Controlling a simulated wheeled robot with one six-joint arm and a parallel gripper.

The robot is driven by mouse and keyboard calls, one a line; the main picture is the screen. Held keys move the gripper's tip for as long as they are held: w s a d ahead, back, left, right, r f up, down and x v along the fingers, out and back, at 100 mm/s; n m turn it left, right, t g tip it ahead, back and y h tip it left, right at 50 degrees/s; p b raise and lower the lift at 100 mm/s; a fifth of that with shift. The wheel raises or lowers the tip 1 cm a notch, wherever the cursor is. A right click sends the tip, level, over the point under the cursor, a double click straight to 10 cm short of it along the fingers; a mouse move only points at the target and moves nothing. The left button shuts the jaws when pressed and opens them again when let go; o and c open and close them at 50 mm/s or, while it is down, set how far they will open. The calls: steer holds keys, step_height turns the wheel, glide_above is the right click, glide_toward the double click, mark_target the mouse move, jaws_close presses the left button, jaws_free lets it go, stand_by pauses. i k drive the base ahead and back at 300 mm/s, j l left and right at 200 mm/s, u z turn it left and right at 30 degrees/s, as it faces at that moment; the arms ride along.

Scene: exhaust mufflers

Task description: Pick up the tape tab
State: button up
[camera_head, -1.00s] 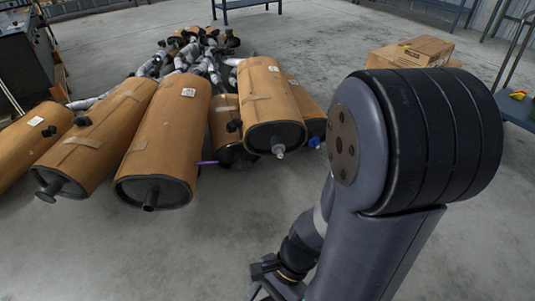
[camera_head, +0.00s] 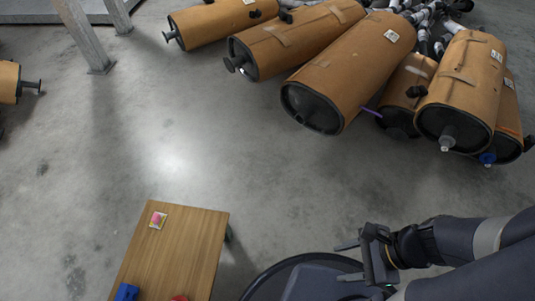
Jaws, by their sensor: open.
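A thin purple strip (camera_head: 372,112), which may be the tape tab, sticks out low between two brown mufflers at the upper right. It is small, and I cannot tell what it is fixed to. Paler tape-like bands also lie on the muffler wraps, such as on the large middle muffler (camera_head: 345,75). My gripper (camera_head: 347,261) is at the lower right, fingers pointing left, open and empty. It is well apart from the strip and the mufflers, with bare floor between in the picture.
A wooden-topped table (camera_head: 180,250) stands at the lower left. On it are a pink piece on a pale square (camera_head: 157,220), a blue object (camera_head: 126,292) and a red object (camera_head: 180,298). A grey metal leg (camera_head: 85,35) stands upper left. The middle floor is clear.

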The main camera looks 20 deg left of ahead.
mark_target(157, 221)
steer(key=u, duration=2.6)
steer(key=z, duration=3.05)
steer(key=u, duration=3.1)
